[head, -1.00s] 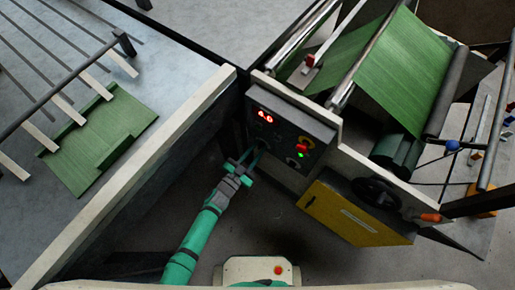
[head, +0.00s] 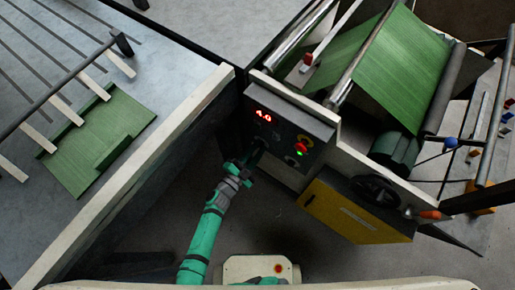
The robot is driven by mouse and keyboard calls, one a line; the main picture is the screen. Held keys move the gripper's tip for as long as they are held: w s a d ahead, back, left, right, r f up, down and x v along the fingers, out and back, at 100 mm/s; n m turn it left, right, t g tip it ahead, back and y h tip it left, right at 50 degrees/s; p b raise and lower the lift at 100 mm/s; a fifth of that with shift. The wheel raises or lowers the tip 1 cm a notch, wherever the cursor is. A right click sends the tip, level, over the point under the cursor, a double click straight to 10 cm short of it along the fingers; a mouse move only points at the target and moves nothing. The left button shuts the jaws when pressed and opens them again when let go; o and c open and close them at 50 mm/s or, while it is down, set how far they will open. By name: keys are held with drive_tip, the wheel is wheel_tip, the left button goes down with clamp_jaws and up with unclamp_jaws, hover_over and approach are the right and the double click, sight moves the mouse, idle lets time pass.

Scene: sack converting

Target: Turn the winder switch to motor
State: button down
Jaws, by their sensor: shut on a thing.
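The dark control panel (head: 288,124) stands at the middle of the head view, with a lit red number display (head: 266,117), a red knob on a yellow ring (head: 303,143) and a green lamp (head: 299,154). My gripper (head: 257,150) is at the panel's lower left face, shut on a small control there. I take this to be the winder switch, but the gripper and shadow hide it, and its pointer and labels cannot be read.
A yellow box (head: 345,213) and a dark handwheel (head: 376,190) are right of the panel. A green web (head: 405,70) runs over rollers above them. A pale rail (head: 135,180) edges the table on the left. Open floor (head: 280,225) lies below the panel.

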drive_tip(key=shift+d, duration=0.15)
drive_tip(key=c, duration=1.9)
unclamp_jaws()
drive_tip(key=shift+o, duration=0.2)
drive_tip(key=shift+s, duration=0.1)
drive_tip(key=v, duration=1)
drive_tip(key=shift+s+a, duration=0.25)
drive_tip(key=shift+a, duration=0.1)
